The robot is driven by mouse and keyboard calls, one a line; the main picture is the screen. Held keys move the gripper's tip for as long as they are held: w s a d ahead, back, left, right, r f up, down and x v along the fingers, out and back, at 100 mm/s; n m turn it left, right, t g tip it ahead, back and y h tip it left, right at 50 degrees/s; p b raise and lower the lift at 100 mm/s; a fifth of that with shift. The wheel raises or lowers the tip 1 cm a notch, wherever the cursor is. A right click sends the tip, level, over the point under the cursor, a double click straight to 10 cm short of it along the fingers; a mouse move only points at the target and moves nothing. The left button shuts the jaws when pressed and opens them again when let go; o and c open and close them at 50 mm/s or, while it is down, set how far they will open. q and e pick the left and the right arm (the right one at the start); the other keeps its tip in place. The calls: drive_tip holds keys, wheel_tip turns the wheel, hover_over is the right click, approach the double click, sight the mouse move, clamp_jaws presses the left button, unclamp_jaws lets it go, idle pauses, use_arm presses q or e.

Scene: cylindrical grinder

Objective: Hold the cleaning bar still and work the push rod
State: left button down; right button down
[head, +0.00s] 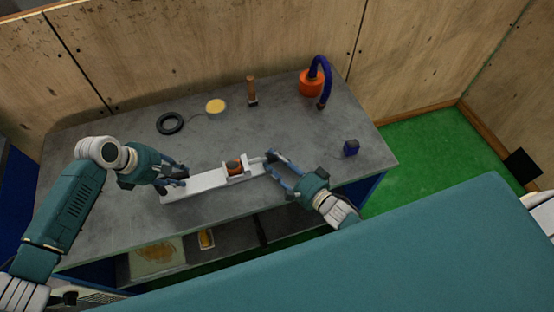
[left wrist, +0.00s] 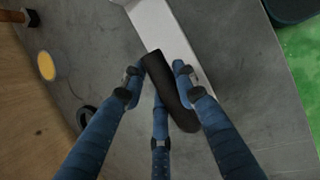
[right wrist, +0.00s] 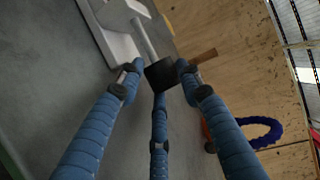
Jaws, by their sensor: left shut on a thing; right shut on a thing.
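The cleaning bar is a long pale body (head: 210,180) lying on the grey table, with a raised block holding a dark and orange part (head: 234,167). My left gripper (head: 181,178) is at its left end, shut on a black handle (left wrist: 172,92) beside the white body (left wrist: 163,28). My right gripper (head: 270,162) is at the other end. In the right wrist view it is shut on the black knob (right wrist: 160,73) of the push rod (right wrist: 146,42), a light grey rod running out of the white block (right wrist: 118,14). The fingers partly hide both grips.
Behind on the table are a black ring (head: 170,123), a yellow disc (head: 215,106), a wooden-handled tool (head: 251,90) and an orange pot with a blue hose (head: 311,83). A small dark blue item (head: 351,147) stands at the right. Wooden walls close the back.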

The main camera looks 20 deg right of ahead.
sight(264, 169)
use_arm(q)
drive_tip(key=shift+s+f, duration=0.15)
drive_tip(key=shift+f, duration=0.05)
use_arm(e)
drive_tip(key=shift+w+a+r, duration=0.1)
drive_tip(key=shift+a+r, duration=0.05)
drive_tip(key=shift+a, duration=0.95)
drive_tip(key=shift+w+a+r, duration=0.1)
drive_tip(key=shift+a+r, duration=0.05)
drive_tip(key=shift+a, duration=0.95)
drive_tip(key=c, duration=1.3)
unclamp_jaws()
drive_tip(key=shift+s+f, duration=0.1)
drive_tip(key=shift+s+d, duration=0.15)
drive_tip(key=shift+s, duration=0.05)
drive_tip(key=v, duration=0.7)
drive_tip(key=shift+s, duration=0.25)
use_arm(q)
drive_tip(key=c, duration=1.3)
unclamp_jaws()
use_arm(e)
drive_tip(key=shift+d, duration=0.1)
use_arm(q)
drive_tip(key=shift+o, duration=0.2)
drive_tip(key=shift+r, duration=0.1)
